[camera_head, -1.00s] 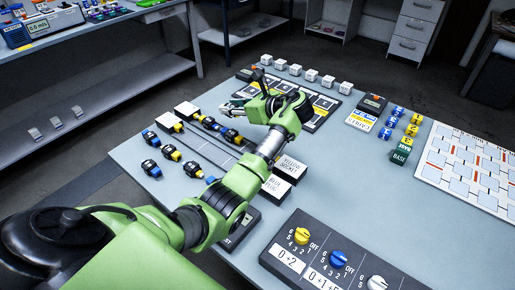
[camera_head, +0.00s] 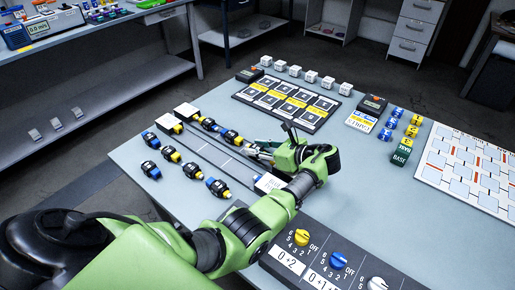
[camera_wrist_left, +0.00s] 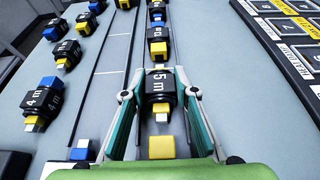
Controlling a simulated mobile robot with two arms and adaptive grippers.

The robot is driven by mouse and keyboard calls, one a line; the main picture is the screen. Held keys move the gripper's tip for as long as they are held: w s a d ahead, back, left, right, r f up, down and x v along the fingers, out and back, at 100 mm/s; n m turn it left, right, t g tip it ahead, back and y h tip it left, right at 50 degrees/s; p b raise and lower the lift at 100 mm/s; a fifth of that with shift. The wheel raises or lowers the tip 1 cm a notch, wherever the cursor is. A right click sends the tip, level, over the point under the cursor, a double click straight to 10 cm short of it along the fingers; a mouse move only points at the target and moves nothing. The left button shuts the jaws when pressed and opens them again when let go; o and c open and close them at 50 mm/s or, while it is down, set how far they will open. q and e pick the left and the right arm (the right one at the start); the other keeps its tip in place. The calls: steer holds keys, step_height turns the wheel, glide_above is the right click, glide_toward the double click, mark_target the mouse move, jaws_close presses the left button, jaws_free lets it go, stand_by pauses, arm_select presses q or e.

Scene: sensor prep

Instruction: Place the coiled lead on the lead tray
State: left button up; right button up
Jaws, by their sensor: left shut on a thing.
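The held lead is in line with two leads (camera_head: 232,137) on the tray's right lane. I cannot tell whether it touches the tray. My right gripper is out of view.
Several loose coiled leads (camera_head: 193,170) stand left of the tray. A white label block (camera_head: 268,183) is at its near end. A black panel of squares (camera_head: 287,100) lies to the right, with white cubes behind. A dial box (camera_head: 330,262) stands at the near edge.

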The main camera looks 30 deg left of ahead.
arm_select(q)
steer(key=o, duration=1.1)
steer(key=v, duration=1.2)
steer(key=shift+b, duration=0.3)
steer(key=shift+s, duration=0.1)
